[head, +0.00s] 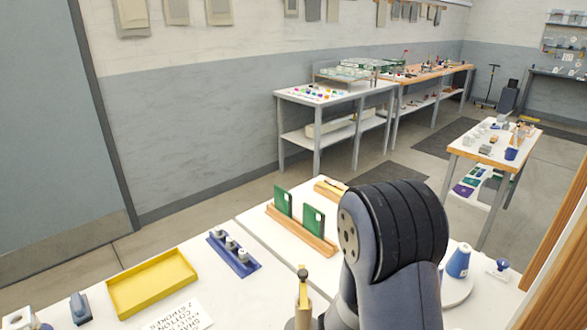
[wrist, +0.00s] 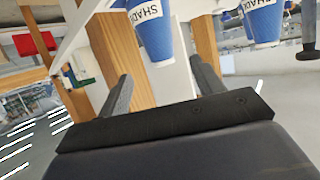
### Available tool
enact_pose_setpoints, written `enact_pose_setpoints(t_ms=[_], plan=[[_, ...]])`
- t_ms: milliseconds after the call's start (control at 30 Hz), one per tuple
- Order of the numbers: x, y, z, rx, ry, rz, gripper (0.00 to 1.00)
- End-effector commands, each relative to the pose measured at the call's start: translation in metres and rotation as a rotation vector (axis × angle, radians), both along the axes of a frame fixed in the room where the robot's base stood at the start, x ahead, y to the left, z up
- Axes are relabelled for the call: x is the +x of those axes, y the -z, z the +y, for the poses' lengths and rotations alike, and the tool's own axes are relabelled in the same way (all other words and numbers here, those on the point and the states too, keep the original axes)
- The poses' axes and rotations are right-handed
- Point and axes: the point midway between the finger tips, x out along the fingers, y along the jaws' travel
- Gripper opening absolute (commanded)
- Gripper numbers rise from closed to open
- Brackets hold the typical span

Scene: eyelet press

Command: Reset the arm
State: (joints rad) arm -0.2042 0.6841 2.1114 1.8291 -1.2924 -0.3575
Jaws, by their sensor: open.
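My gripper (wrist: 165,85) shows in the wrist view with its two dark fingers apart and nothing between them. Neither is held. In the head view my arm (head: 395,245) rises in front of the white worktable (head: 200,275), bent over at a dark joint. My gripper is out of sight there.
Other tables stand behind. Wooden posts (wrist: 120,55) flank the wrist view.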

Motion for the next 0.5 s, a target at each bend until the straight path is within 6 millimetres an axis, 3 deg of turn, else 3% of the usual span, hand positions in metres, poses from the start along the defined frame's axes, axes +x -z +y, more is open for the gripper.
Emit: enact_pose_setpoints(t_ms=[200, 500], plan=[[-0.001, -0.009, 0.025, 0.001, -0.002, -0.001, 0.64], [0.000, 0.006, -0.017, 0.001, 0.006, 0.002, 0.64]])
